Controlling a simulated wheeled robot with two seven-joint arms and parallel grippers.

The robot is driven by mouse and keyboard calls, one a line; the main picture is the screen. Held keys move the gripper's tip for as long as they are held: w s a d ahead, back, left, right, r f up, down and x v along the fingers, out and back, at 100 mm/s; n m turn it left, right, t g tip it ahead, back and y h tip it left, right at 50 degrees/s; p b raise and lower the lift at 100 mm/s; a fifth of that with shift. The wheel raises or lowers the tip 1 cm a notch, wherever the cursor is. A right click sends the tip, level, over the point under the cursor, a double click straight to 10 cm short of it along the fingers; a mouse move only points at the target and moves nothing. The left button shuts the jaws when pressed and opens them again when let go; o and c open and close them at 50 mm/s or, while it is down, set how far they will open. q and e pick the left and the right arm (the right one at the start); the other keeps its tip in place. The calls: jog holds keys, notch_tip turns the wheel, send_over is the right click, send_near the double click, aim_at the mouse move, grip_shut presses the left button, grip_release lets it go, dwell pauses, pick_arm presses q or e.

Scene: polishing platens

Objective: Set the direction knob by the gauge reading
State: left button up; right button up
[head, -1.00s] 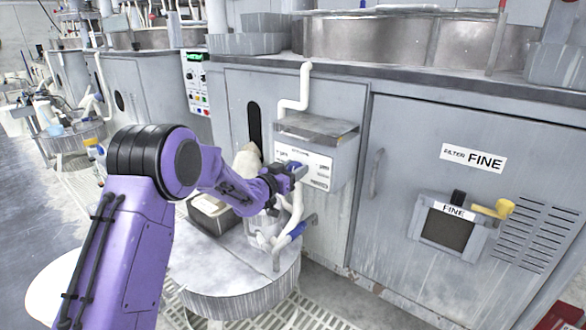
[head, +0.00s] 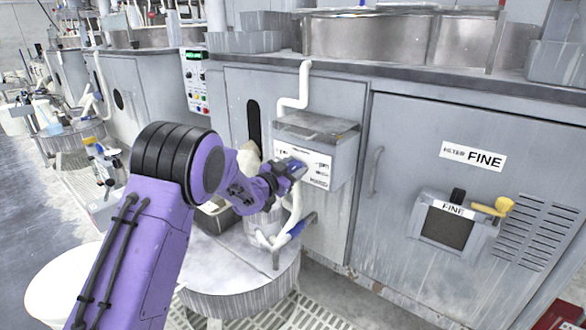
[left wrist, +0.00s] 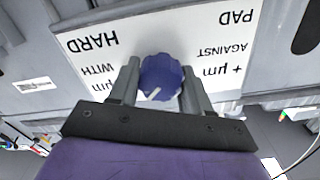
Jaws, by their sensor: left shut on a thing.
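A blue fluted knob (left wrist: 161,77) sits on a white label plate (left wrist: 215,45) in the left wrist view. A white mark on the knob's face points to the lower left of that picture. The plate's text is upside down there: "WITH" and "HARD" at left, "AGAINST" and "PAD" at right. My left gripper (left wrist: 158,88) is shut on the knob, one finger on each side. In the head view my left gripper (head: 292,172) is at the front of a grey box (head: 340,150) on the cabinet. I cannot make out a gauge reading. My right gripper is not in view.
A round grey table (head: 225,270) with a dark container (head: 216,218) stands below my left arm. A white pipe (head: 303,85) runs above the box. A cabinet door marked "FINE" (head: 485,160) is at right. A control panel (head: 196,80) is at left.

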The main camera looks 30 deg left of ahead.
pick_arm(q)
jog(key=o, duration=1)
jog(key=s+p, duration=0.1)
jog(key=s, duration=0.9)
jog(key=shift+s+a+p, duration=0.3)
jog(key=shift+a+p, duration=0.05)
jog(key=shift+a, duration=0.05)
